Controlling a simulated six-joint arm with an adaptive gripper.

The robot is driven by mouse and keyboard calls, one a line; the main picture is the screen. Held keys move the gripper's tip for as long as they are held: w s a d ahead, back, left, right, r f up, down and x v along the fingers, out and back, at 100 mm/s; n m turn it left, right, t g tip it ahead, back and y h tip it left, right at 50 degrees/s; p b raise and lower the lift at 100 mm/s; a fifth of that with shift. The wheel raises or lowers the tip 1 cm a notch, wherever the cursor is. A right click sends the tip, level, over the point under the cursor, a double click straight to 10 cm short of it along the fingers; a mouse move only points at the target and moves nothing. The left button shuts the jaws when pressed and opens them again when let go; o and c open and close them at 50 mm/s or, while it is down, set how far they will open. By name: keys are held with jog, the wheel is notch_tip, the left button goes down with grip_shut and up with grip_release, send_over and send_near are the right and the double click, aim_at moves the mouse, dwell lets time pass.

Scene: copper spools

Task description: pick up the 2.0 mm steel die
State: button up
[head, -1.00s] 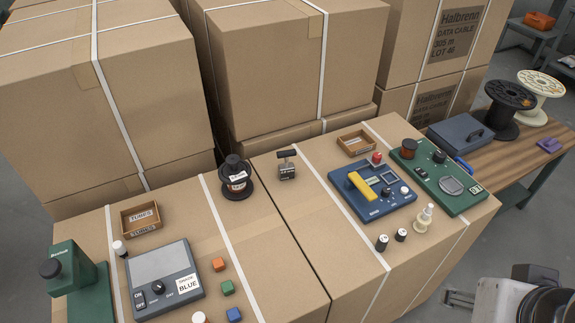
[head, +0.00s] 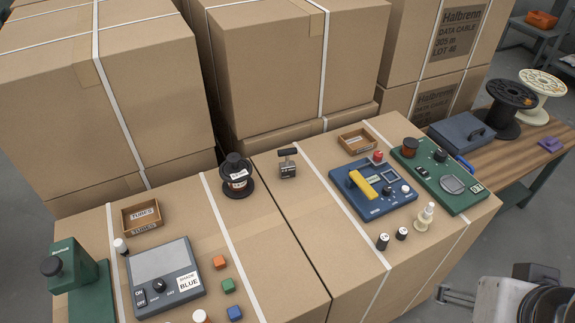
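No thing can be read as a 2.0 mm steel die; the small labels are too fine at this size. Two small dark cylinders with pale tops, one on the left (head: 382,242) and one on the right (head: 402,234), stand upright in front of the blue device. A small grey metal block with a black T-handle (head: 288,168) stands near the middle of the carton tops. Part of my arm shows at the lower right corner. My gripper's fingertips do not show, and nothing on the cartons is being touched.
A blue device with a yellow bar (head: 372,210) and a green device (head: 459,204) stand at right. A dark copper spool (head: 237,186), a wooden tray (head: 130,227), a grey panel (head: 160,262) and coloured cubes (head: 228,286) stand at left. Tall cartons (head: 265,70) rise behind.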

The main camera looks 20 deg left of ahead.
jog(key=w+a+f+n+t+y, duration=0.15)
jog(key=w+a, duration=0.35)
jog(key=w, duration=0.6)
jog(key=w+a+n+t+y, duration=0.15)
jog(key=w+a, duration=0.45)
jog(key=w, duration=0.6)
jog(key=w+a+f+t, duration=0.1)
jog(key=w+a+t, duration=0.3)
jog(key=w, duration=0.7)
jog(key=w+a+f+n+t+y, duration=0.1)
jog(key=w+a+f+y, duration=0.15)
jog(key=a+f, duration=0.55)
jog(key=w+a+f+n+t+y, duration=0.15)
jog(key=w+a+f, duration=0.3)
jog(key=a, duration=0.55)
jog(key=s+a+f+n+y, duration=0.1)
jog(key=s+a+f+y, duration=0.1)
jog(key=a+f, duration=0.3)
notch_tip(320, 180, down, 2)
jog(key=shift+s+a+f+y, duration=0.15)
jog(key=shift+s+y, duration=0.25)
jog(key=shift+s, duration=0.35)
